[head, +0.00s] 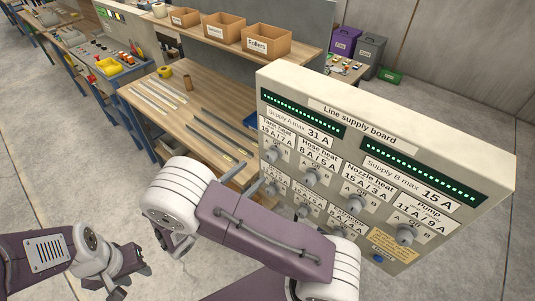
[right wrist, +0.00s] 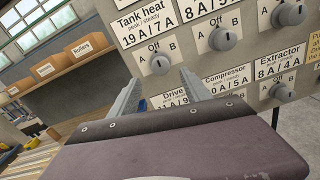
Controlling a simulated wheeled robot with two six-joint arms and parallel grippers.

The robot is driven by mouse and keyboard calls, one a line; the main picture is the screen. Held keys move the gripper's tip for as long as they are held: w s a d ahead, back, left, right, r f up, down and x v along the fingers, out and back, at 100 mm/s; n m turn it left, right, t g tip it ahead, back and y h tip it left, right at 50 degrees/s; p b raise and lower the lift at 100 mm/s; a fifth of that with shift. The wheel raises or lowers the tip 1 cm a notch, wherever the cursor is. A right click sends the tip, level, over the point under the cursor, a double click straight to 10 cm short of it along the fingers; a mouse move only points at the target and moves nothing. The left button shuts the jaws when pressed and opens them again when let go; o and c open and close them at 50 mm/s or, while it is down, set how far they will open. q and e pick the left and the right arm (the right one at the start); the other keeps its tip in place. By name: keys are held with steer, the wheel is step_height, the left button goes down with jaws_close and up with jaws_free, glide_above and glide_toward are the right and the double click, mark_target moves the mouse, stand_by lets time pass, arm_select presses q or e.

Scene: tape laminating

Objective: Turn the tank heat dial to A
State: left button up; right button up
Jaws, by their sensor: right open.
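The tank heat dial (head: 272,156) is a grey round knob at the upper left of the dial rows on the line supply board (head: 437,166). In the right wrist view the dial (right wrist: 160,64) sits under its label, with Off above it, A to its left and B to its right. My right gripper (head: 245,179) is open in front of the board. Its two fingers (right wrist: 160,87) show just below the dial, one toward each side, with nothing between them. My left gripper (head: 131,279) is low at the left, away from the board, its fingers apart and empty.
The hose heat dial (right wrist: 223,38) is close to the right of the tank heat dial, and more dials are below. A wooden workbench (head: 222,103) with strips stands behind, with labelled bins (head: 267,41) on its shelf. Open floor (head: 60,170) lies at the left.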

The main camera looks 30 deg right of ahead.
mark_target(268, 158)
steer(key=p+x, duration=0.2)
steer(key=x, duration=0.6)
steer(key=shift+p, duration=0.4)
steer(key=shift+d, duration=0.2)
jaws_close()
steer(key=n+p, duration=0.2)
steer(key=n, duration=0.1)
steer(key=shift+r+n, duration=0.1)
steer(key=shift+n, duration=0.3)
steer(key=shift+w+n+p, duration=0.1)
steer(key=shift+n+p, duration=0.65)
steer(key=shift+n, duration=1.75)
